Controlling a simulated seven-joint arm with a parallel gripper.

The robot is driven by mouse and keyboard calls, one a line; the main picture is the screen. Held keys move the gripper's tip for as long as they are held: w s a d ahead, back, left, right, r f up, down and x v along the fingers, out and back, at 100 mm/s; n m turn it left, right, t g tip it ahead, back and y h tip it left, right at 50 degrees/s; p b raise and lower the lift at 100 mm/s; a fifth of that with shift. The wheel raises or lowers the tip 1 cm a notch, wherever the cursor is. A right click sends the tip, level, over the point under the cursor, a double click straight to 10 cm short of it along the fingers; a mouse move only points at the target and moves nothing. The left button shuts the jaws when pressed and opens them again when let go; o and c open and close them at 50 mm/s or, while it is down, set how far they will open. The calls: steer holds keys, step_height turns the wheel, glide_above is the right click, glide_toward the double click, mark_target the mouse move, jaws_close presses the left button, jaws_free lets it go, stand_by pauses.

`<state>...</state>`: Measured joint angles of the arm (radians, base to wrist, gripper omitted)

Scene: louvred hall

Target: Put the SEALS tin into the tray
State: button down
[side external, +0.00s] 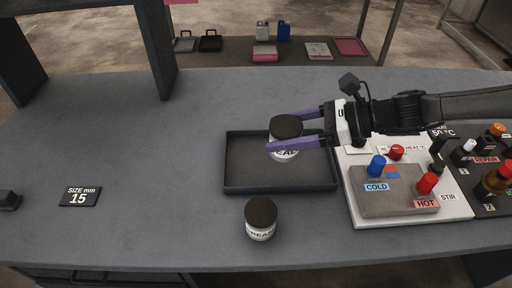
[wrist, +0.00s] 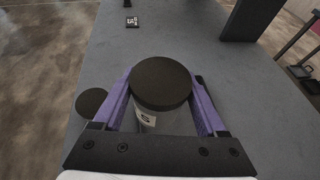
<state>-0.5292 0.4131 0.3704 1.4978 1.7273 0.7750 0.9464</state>
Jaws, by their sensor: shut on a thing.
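My gripper (side external: 296,129) is shut on a white tin (side external: 285,155) with a dark lid, its purple fingers on either side. The tin is upright; its label is partly covered by a finger and I cannot read it fully. In the wrist view the held tin (wrist: 160,85) sits between the fingers (wrist: 160,97). The black tray (side external: 280,188) lies flat on the bench, and the tin shows over its interior. I cannot tell whether the tin's base touches the tray floor.
A second dark-lidded tin (side external: 261,220), labelled like GREASE, stands in front of the tray. A control panel (side external: 400,190) with coloured knobs is close to the tray's right. A SIZE mm 15 sign (side external: 80,197) lies at left.

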steer(key=w+a+f, duration=0.3)
steer(key=f, duration=0.1)
steer(key=w+a+f, duration=0.2)
steer(key=shift+w+a+f, duration=0.55)
steer(key=shift+f, duration=1.7)
steer(key=shift+f, duration=0.1)
jaws_free()
steer(key=shift+f, duration=0.1)
steer(key=shift+r, duration=0.2)
steer(key=v, duration=1.2)
